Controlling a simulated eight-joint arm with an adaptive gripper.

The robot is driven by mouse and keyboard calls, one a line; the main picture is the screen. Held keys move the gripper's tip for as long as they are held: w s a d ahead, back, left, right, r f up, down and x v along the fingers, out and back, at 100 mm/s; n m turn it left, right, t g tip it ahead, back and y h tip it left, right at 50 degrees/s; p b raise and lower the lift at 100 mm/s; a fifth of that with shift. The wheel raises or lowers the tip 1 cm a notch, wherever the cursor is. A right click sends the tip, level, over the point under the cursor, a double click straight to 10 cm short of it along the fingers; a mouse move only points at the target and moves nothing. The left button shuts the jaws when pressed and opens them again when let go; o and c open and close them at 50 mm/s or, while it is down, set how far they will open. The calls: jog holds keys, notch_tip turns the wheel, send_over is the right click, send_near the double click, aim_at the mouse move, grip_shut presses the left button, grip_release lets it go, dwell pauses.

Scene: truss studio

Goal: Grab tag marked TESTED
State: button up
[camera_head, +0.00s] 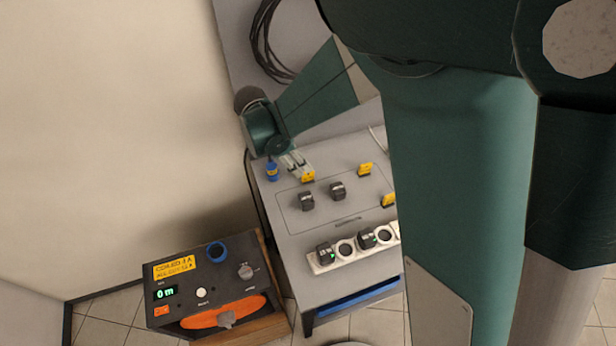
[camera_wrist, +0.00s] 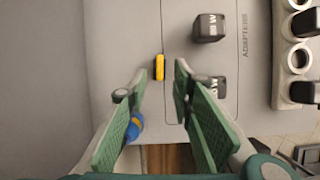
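Several small yellow tags stand on the grey bench top. In the head view one tag (camera_head: 308,177) is right at my gripper's tips (camera_head: 300,167), another tag (camera_head: 365,169) is to the right, and a third (camera_head: 388,200) is at the right, partly hidden by my arm. Their lettering is too small to read, so I cannot tell which says TESTED. In the wrist view one yellow tag (camera_wrist: 159,67) appears edge-on, just beyond the gap between the fingers. My gripper (camera_wrist: 160,78) is open, with nothing between its green pads.
Dark blocks (camera_head: 337,190) (camera_head: 306,201) stand near the tags. A white strip (camera_head: 345,249) with round sockets and dark adapters lies along the front. A small blue item (camera_head: 272,170) is close to my gripper's left. A dark meter box (camera_head: 205,290) stands at lower left.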

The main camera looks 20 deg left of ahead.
aim_at(308, 177)
jog(key=shift+x, duration=0.95)
jog(key=shift+x, duration=2.65)
jog(key=shift+c, duration=0.3)
grip_shut()
